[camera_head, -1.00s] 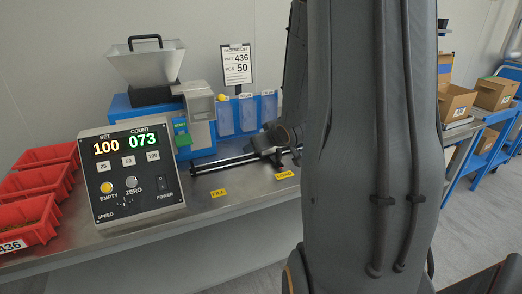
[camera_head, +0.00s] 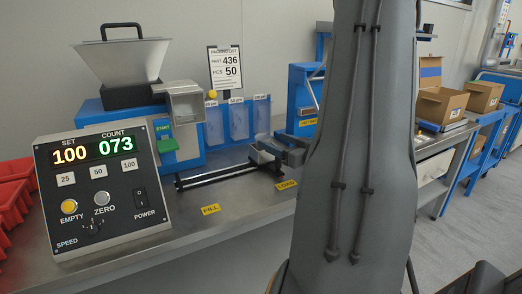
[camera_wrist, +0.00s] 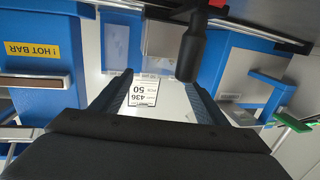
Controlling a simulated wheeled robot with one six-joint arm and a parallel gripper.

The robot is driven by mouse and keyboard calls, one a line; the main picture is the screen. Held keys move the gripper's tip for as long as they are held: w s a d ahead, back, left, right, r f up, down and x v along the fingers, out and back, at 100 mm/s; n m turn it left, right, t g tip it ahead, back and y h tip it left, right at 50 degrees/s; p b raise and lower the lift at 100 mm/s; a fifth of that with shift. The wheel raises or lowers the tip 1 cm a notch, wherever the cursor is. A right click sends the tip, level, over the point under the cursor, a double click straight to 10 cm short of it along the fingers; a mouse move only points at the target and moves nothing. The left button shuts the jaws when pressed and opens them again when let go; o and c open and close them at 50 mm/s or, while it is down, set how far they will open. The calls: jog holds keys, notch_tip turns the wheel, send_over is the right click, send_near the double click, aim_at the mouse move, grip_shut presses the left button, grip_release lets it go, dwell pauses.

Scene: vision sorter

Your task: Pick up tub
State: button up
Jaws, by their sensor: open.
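A small pale container-like thing (camera_head: 261,154), perhaps the tub, sits at the right end of the black rail by the LOAD label (camera_head: 286,185). It is small and partly covered, so I cannot tell its shape. My gripper (camera_head: 280,150) is right beside it, partly hidden by my arm. In the wrist view my gripper (camera_wrist: 160,85) is open, its two dark fingers apart. A pale, see-through area shows between them, with the upside-down packing list (camera_wrist: 144,91) in it. I cannot tell whether the fingers touch anything.
The control panel (camera_head: 103,190) reads SET 100, COUNT 073. The black rail (camera_head: 215,175) runs along the bench near the blue feeder (camera_head: 187,130). Red bins (camera_head: 12,205) stand at left. The blue hot-bar machine (camera_head: 303,90) stands behind my arm. Cardboard boxes (camera_head: 440,105) are at right.

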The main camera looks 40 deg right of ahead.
aim_at(269, 140)
jog(key=w, duration=0.4)
jog(key=shift+w+f, duration=0.25)
jog(key=shift+w, duration=0.05)
jog(key=shift+a, duration=0.1)
jog(key=c, duration=1.3)
jog(key=shift+o, duration=0.2)
